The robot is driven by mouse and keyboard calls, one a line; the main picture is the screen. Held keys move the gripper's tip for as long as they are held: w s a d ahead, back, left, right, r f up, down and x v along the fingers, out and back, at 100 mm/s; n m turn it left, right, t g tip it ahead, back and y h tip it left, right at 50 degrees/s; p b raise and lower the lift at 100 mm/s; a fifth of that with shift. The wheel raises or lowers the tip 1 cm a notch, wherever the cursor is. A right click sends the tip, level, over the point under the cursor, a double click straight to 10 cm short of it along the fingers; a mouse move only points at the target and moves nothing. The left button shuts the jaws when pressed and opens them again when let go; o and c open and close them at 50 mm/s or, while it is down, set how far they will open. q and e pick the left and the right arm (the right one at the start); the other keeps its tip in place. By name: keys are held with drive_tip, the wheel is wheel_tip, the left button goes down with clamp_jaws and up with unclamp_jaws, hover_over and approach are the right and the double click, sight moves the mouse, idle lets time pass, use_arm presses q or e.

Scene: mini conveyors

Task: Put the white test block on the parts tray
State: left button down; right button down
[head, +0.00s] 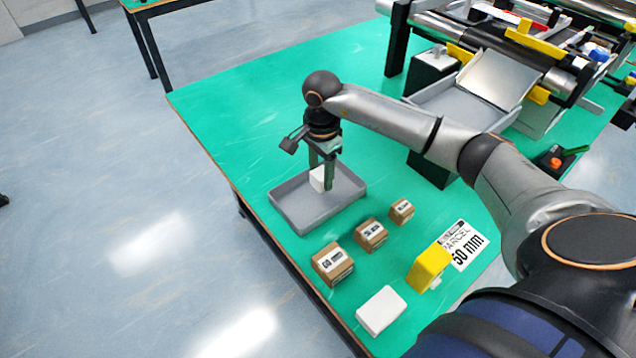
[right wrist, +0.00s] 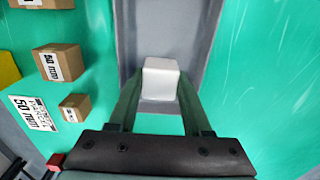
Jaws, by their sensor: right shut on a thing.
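The white test block (head: 317,179) is between the fingers of my right gripper (head: 322,182), over the grey parts tray (head: 290,212). In the right wrist view the block (right wrist: 161,80) sits between the two green fingers (right wrist: 160,98), with the tray floor (right wrist: 162,30) behind it. My right gripper is shut on the block. The block is within the tray's outline; I cannot tell whether its underside touches the tray floor. My left gripper is not in view.
Several cardboard boxes (head: 333,264) stand in a row in front of the tray. A yellow object (head: 428,268), a parcel label sheet (head: 466,246) and a white box (head: 381,311) lie nearer. Conveyors (head: 498,75) stand at the back right. The green table (head: 240,110) is clear left of the arm.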

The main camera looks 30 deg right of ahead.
sight(318, 184)
drive_tip(key=f, duration=0.3)
drive_tip(key=shift+w+a+f, duration=0.1)
drive_tip(key=shift+a+f, duration=0.15)
drive_tip(key=shift+a, duration=0.15)
drive_tip(key=shift+f, duration=0.2)
drive_tip(key=shift+f, duration=0.25)
drive_tip(key=shift+c, duration=1.7)
unclamp_jaws()
drive_tip(key=shift+r, duration=0.1)
wheel_tip(318, 184, up, 12)
drive_tip(key=shift+r, duration=0.15)
